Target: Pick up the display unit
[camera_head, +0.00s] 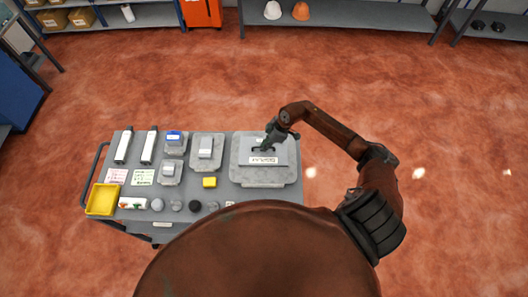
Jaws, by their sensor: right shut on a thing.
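The display unit (264,160) is a flat light-grey panel with dark lettering on its front strip. It sits in or just over a large grey tray (263,184) at the right end of the cart; I cannot tell whether it is lifted clear. My right gripper (266,147) comes down from the upper right and is shut on the display unit near its middle, hiding part of it. My left gripper is not in view.
The grey cart (224,190) carries smaller trays with parts, two white bars (124,146), a yellow block (209,182), a yellow bin (102,199) and several round knobs. Shelves (340,14) stand along the far wall. The red floor around the cart is clear.

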